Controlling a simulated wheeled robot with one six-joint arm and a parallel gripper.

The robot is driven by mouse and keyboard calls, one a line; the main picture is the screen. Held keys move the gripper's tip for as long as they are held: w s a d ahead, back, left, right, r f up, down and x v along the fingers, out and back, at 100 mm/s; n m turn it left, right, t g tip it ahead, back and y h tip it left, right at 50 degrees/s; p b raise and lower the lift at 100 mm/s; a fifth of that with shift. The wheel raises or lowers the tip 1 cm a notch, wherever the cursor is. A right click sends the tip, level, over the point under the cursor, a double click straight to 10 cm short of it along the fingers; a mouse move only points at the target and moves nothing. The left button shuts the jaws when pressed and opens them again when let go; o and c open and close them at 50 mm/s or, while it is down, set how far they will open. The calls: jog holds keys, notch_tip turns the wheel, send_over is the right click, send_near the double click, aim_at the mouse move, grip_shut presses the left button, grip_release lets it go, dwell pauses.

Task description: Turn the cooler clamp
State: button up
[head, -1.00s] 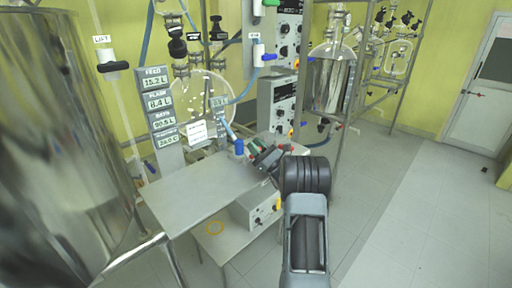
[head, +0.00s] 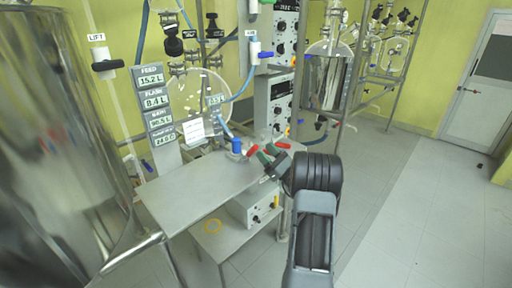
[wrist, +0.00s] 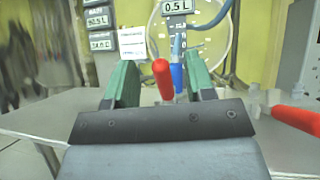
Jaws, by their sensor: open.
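No label in view names the cooler clamp, so I cannot tell for sure which part it is. A red handle (wrist: 163,78) stands between my gripper's green-padded fingers in the wrist view, close to a blue handle (wrist: 178,76) just right of it. In the head view, a red handle (head: 252,151) and a blue handle (head: 236,146) show at the table's back edge. A second red handle (head: 283,145) lies further right, and also shows in the wrist view (wrist: 297,118). My gripper (head: 268,155) is open, with nothing visibly clamped; its wrist-view fingers (wrist: 160,84) are spread apart.
A metal table (head: 190,195) stands below, with a control box (head: 254,205) on its lower shelf. A round glass flask (head: 200,95) and a display column (head: 154,115) stand behind. A large steel vessel (head: 60,150) fills the left. The floor at right is clear.

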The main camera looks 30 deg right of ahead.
jog(key=s+d, duration=0.3)
jog(key=s, duration=0.4)
jog(key=shift+s, duration=0.2)
jog(key=shift+d, duration=0.1)
